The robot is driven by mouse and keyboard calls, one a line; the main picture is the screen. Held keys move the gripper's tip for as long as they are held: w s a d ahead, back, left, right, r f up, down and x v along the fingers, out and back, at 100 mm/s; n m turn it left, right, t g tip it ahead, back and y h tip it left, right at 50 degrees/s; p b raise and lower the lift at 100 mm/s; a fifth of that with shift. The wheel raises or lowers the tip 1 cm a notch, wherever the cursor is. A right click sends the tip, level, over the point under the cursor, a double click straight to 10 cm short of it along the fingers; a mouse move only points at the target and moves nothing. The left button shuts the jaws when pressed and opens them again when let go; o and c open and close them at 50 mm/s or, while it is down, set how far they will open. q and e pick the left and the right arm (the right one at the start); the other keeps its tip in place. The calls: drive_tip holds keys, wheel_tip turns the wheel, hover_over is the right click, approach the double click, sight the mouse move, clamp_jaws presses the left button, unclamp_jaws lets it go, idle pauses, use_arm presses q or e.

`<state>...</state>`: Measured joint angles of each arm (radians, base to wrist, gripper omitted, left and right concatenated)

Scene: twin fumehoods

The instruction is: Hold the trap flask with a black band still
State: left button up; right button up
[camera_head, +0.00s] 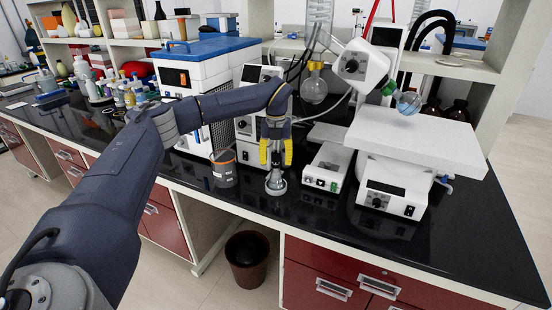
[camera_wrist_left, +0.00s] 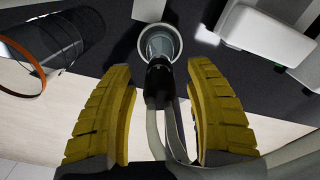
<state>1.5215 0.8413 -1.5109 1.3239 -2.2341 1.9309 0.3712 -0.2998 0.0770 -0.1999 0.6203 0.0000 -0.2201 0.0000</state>
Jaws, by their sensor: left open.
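The trap flask (camera_head: 276,184) is a small clear conical flask with a dark top. It stands upright on the black bench near the front edge. In the left wrist view its round glass body (camera_wrist_left: 160,40) shows at the top centre, with a black band or collar (camera_wrist_left: 158,78) below it. My left gripper (camera_head: 276,153) is above the flask, pointing down with its yellow fingers apart. In the left wrist view the open fingers (camera_wrist_left: 160,105) flank the line of the flask's top, with gaps on both sides. My right gripper is in neither view.
A dark container with an orange rim (camera_head: 224,168) stands close left of the flask. A white hotplate-like device (camera_head: 327,167) is to the right, and a larger white unit (camera_head: 415,140) beyond it. The bench's front edge is near. A waste bin (camera_head: 248,258) stands on the floor.

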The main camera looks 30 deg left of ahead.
use_arm(q)
drive_tip(key=shift+c, duration=0.3)
clamp_jaws()
drive_tip(key=shift+c, duration=1)
unclamp_jaws()
